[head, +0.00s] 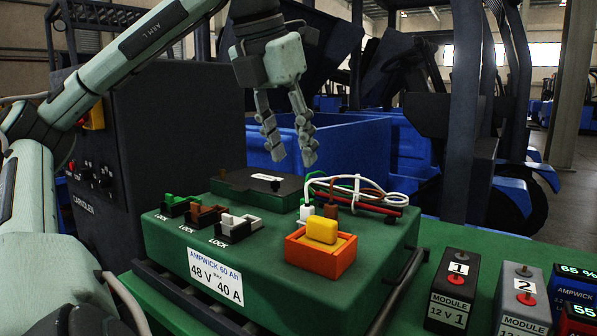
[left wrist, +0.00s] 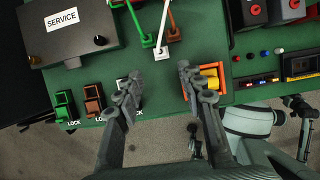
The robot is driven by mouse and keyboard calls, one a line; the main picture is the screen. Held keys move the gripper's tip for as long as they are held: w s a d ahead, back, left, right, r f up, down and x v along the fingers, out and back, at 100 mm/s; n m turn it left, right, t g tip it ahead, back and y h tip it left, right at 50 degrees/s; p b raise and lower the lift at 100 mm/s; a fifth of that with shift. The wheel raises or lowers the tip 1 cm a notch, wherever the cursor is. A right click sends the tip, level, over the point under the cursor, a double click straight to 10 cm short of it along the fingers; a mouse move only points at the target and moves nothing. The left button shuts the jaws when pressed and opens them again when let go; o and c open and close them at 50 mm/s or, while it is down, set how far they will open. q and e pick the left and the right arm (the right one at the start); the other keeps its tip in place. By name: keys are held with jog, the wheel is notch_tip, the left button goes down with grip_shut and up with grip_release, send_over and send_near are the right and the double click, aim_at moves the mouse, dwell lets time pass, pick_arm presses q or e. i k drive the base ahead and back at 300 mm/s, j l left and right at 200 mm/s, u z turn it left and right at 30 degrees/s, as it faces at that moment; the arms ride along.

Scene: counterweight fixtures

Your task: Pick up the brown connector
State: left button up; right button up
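A small brown connector (head: 331,210) stands on the green battery case (head: 375,262), behind the orange holder with a yellow block and beside a white connector (head: 306,209). In the left wrist view a brown connector (left wrist: 174,36) on its lead lies beyond the fingertips, right of the white connector (left wrist: 161,53). A brown-topped lock socket (head: 206,215) sits between a green one and a white one. My left gripper (head: 292,158) is open and empty above the case, with its fingers pointing down; it also shows in the left wrist view (left wrist: 158,82).
The orange holder with its yellow block (head: 321,243) stands at the case's front right. Loose white, green and red leads (head: 370,190) loop at the back. A dark SERVICE cover (left wrist: 70,30) sits behind the lock sockets. Modules 1 (head: 456,285) and 2 (head: 524,300) stand at right.

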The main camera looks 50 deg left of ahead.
aim_at(331, 216)
jog(key=u, duration=1.4)
